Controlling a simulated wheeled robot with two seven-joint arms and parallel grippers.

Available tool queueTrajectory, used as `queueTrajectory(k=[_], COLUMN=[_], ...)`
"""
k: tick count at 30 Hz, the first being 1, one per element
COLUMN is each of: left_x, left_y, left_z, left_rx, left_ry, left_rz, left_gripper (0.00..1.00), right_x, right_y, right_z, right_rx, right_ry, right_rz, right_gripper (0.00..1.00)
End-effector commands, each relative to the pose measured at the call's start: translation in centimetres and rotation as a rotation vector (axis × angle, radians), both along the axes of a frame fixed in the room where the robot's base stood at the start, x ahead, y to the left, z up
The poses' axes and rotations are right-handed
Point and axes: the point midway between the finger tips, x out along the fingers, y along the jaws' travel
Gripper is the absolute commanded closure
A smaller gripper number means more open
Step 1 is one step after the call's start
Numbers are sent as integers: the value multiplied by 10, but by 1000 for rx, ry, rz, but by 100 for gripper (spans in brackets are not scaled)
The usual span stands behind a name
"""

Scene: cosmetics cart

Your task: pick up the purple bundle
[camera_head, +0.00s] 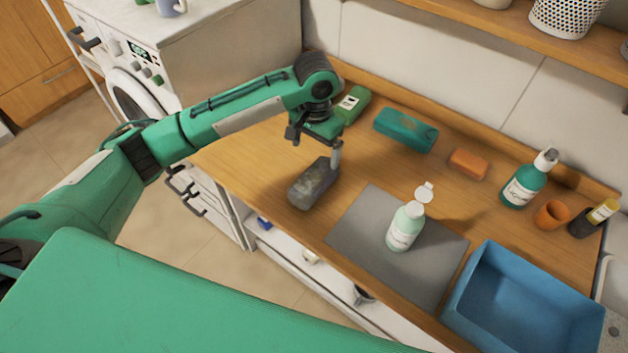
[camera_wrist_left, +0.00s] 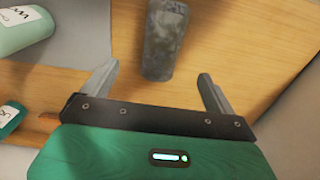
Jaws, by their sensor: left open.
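The bundle is a dark grey, faintly purplish block (camera_head: 312,185) lying on the wooden counter, left of the grey mat. My left gripper (camera_head: 317,148) is open and empty above the far end of the bundle. In the left wrist view the bundle (camera_wrist_left: 163,38) shows ahead of the spread fingertips (camera_wrist_left: 158,72), roughly in line with the gap between them. The head view does not clearly show how high the fingers are above it. My right gripper is out of view.
A grey mat (camera_head: 362,225) bears a white-green bottle (camera_head: 405,228) with its cap open. A blue bin (camera_head: 480,258) stands at the right. A green bottle (camera_head: 352,104), teal pack (camera_head: 405,130) and orange bar (camera_head: 468,164) lie along the back. The counter's front edge is near the bundle.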

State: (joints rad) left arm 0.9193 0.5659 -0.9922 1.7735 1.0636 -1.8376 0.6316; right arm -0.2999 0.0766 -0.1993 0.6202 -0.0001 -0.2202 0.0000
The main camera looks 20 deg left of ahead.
Motion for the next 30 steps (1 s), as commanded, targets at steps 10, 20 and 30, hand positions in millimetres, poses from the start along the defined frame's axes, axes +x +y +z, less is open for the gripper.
queueTrajectory(k=[10,20,30], left_x=[-1,2,4], left_y=[0,3,4], left_z=[-61,-89,-121], left_rx=[0,1,0], left_ry=[2,3,-1], left_rz=[-1,-1,-2], left_gripper=[9,9,9], right_x=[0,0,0], right_y=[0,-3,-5], right_z=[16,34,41], right_rx=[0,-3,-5], right_ry=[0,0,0], right_rz=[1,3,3], right_gripper=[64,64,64])
